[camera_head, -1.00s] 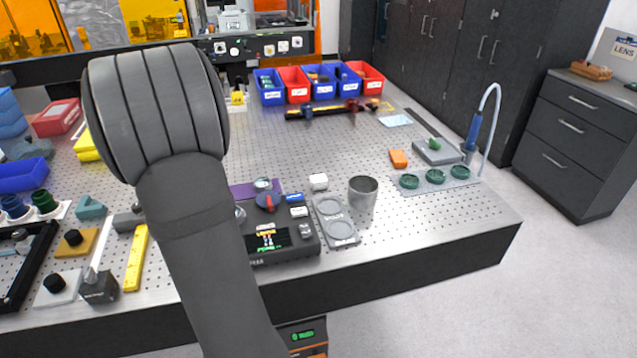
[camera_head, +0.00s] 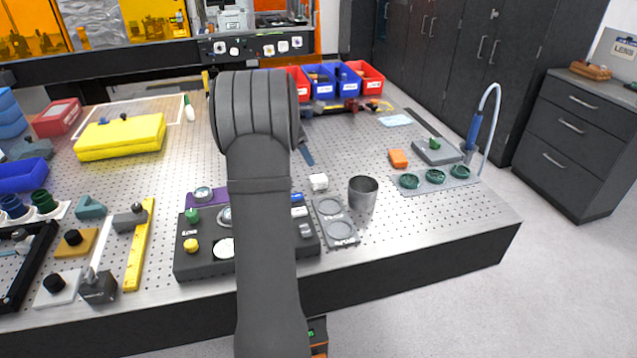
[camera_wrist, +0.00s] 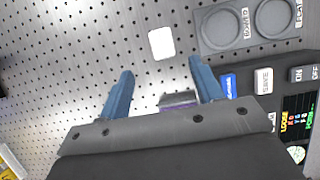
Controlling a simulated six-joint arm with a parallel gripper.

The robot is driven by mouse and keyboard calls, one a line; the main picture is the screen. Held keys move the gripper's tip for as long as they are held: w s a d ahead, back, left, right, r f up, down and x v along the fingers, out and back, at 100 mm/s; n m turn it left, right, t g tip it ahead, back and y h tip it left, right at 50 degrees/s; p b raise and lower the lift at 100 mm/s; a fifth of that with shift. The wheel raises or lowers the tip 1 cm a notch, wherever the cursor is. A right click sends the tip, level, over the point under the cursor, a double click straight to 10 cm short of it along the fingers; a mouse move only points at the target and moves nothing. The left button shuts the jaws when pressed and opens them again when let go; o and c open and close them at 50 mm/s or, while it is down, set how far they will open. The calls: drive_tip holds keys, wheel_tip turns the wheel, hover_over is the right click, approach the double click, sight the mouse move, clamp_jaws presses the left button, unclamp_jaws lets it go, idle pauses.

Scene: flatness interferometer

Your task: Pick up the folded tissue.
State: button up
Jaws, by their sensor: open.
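The folded tissue appears to be the small white piece (camera_head: 318,182) on the perforated table, between the controller box and the metal cup. In the wrist view the white piece (camera_wrist: 161,43) lies flat, ahead of the fingertips and roughly centred between them. My gripper (camera_wrist: 161,66) is open, with its two blue fingers apart and nothing between them. In the head view my arm hides most of the gripper; one blue finger (camera_head: 306,153) shows above and left of the tissue. The gripper is not touching it.
A grey tray with two round recesses (camera_head: 337,221) and a metal cup (camera_head: 362,196) stand close to the tissue. The black controller box (camera_head: 195,264) is partly behind my arm. Green dishes (camera_head: 436,177) and an orange block (camera_head: 398,158) are at right. Bare table lies beyond the tissue.

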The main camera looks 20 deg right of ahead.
sight(319, 177)
drive_tip(key=x, duration=1.1)
drive_tip(key=shift+s+a+f, duration=0.1)
drive_tip(key=shift+a, duration=0.05)
drive_tip(key=c, duration=1.1)
drive_tip(key=shift+r, duration=0.55)
drive_tip(key=r, duration=0.3)
drive_tip(key=shift+s+d+r, duration=0.25)
drive_tip(key=shift+r, duration=0.1)
drive_tip(key=s+d+r, duration=0.4)
drive_tip(key=s, duration=0.1)
drive_tip(key=s+d+r, duration=0.2)
drive_tip(key=s+d, duration=0.1)
drive_tip(key=shift+s+r, duration=0.15)
drive_tip(key=shift+s, duration=0.05)
